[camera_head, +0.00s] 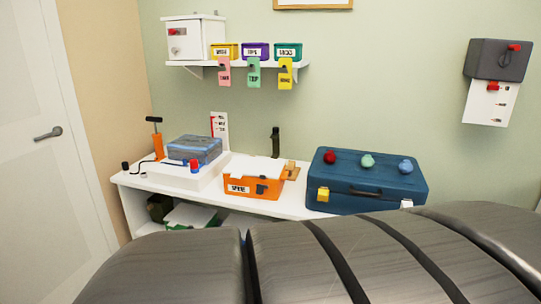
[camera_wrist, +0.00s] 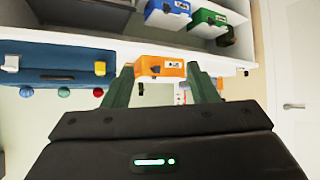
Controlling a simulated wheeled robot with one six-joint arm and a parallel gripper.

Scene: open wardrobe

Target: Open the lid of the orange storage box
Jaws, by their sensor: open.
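The orange storage box (camera_head: 238,187) sits on the white counter in the head view, with a white sheet-like top, a white label and a dark latch (camera_head: 261,189) on its front. The top lies flat over the box, so the lid looks shut. In the wrist view, where the scene is upside down, the orange box (camera_wrist: 150,65) shows beyond and between the fingertips of my gripper (camera_wrist: 160,72). My gripper is open and empty, its two dark green fingers apart. It appears short of the box, not touching it. The head view does not show the gripper.
A blue case (camera_head: 335,178) with coloured knobs stands right of the orange box. A blue-grey box (camera_head: 195,150) on a white block (camera_head: 180,176) stands to its left. The white counter (camera_head: 300,206) has a narrow gap between box and case. A wall shelf (camera_head: 290,65) holds small bins above.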

